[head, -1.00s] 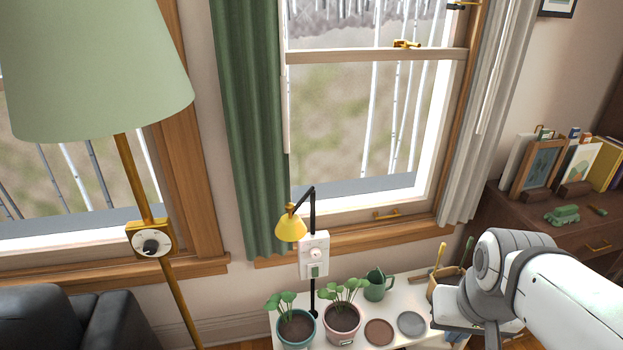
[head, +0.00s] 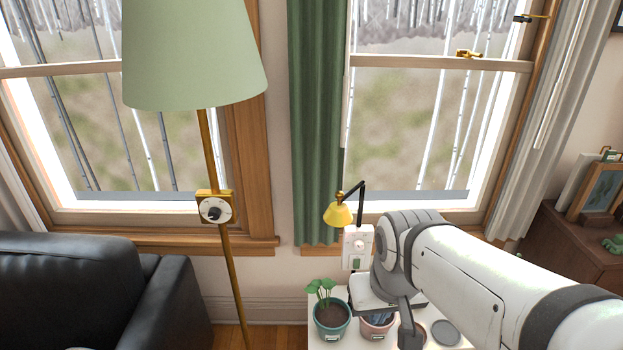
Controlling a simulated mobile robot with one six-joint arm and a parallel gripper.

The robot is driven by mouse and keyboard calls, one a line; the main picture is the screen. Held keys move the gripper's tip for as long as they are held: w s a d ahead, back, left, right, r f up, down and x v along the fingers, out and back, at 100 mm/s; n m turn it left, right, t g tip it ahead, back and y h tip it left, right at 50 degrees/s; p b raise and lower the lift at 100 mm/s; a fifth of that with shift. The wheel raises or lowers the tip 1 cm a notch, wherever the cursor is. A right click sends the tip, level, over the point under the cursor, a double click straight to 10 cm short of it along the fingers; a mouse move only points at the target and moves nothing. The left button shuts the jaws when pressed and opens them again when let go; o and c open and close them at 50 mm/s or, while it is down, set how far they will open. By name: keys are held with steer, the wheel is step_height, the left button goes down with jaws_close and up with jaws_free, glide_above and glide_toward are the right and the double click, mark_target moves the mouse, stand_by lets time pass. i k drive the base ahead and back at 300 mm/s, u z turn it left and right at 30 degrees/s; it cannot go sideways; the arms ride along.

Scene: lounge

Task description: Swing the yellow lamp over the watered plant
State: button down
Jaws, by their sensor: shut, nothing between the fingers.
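The yellow lamp (head: 338,214) hangs from a black bent arm above a white control box (head: 357,246). Its shade tilts down and to the left. Below, on a white stand (head: 318,298), a leafy plant sits in a teal pot (head: 331,325). A second pot, pink (head: 377,332), stands to its right, its plant mostly hidden behind my gripper. I cannot tell from the soil which plant is watered. My gripper (head: 404,325) is shut and empty, in front of the pink pot and to the right of and below the lamp, apart from it in the picture.
A floor lamp with a green shade (head: 193,55) and brass pole stands at the left, near a black sofa (head: 80,285). A grey saucer (head: 446,332) lies right of my gripper. A green curtain (head: 315,120) hangs behind the lamp. A wooden cabinet (head: 560,240) is at the right.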

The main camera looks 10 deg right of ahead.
mark_target(337, 214)
steer(key=u, duration=0.05)
steer(key=k, duration=0.6)
steer(key=z, duration=0.5)
steer(key=i, duration=1.4)
steer(key=u, duration=0.3)
